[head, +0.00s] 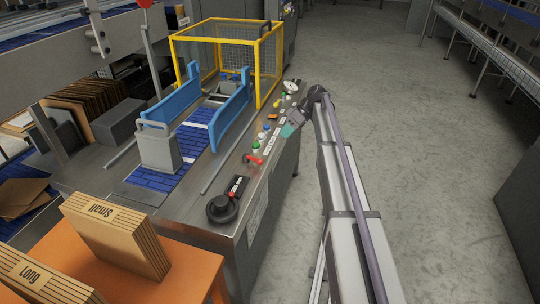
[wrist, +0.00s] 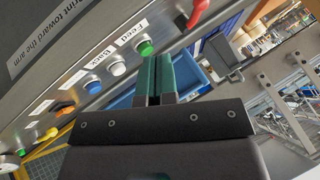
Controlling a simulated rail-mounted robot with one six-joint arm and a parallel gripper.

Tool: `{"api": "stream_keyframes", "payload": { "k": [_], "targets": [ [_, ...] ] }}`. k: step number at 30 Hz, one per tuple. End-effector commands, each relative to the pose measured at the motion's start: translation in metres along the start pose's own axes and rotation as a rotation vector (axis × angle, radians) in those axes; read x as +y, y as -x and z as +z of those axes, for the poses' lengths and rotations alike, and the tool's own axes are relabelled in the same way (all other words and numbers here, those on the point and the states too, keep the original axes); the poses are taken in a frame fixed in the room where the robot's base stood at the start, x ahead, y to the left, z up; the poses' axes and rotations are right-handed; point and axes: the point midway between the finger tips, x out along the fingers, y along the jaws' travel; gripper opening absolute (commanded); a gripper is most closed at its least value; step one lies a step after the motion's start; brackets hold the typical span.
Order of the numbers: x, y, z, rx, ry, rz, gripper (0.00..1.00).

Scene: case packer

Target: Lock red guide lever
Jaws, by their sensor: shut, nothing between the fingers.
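The red guide lever (head: 254,160) sits on the sloped steel control panel along the machine's near right side, in front of the row of buttons. In the wrist view, part of the red lever (wrist: 205,10) shows at the top edge, right of the green button, and its upper end is cut off. My gripper (head: 288,131) is over the panel's outer edge, farther back than the lever and apart from it. In the wrist view, its two teal fingers (wrist: 155,75) are together and empty, with their tips close to the green button in the picture.
The panel carries a green Feed button (wrist: 145,48), a white button (wrist: 118,68) and a blue button (wrist: 93,87). A black handwheel (head: 222,209) is nearer the front. Blue guide rails (head: 230,105) and a yellow guard cage (head: 225,45) stand behind. The floor at right is clear.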

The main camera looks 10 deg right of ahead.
Motion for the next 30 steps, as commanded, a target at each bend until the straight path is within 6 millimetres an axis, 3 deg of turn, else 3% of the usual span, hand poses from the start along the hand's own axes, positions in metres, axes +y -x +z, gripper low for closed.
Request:
{"api": "stream_keyframes", "payload": {
  "k": [11,14,26,30],
  "targets": [
    [0.0,-0.006,0.002,-0.002,0.009,0.003,0.0],
    [0.002,-0.019,0.004,-0.003,0.008,0.003,0.0],
    [0.003,-0.106,0.006,-0.004,0.009,0.003,0.0],
    [-0.025,-0.108,0.0,-0.005,0.008,0.002,0.0]
  ]
}}
